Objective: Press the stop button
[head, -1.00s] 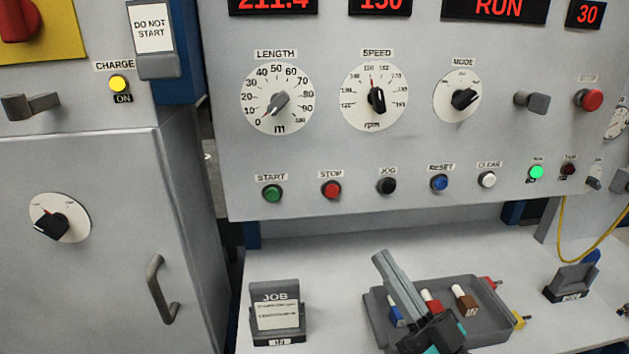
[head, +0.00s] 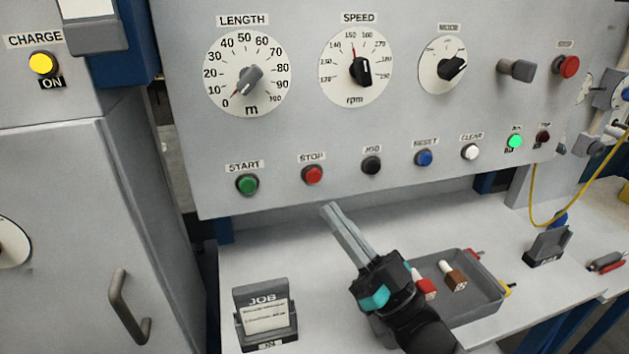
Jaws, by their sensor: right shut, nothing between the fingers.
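The red STOP button (head: 313,174) sits in the lower button row of the grey control panel (head: 300,133), under its STOP label, between the green START button (head: 247,184) and the black JOG button (head: 372,165). My right gripper (head: 328,209) is shut and empty. Its fingertips point up and to the left, below the STOP button in the picture and apart from it. A larger red button (head: 569,66) is at the panel's upper right, its label blurred. My left gripper is not in view.
A grey tray (head: 482,283) with small coloured items lies under my right gripper on the white table (head: 290,258). A JOB card holder (head: 265,318) stands at the front left. The blue RESET (head: 423,157) and white CLEAR (head: 470,152) buttons continue the row. A yellow cable (head: 533,205) hangs at right.

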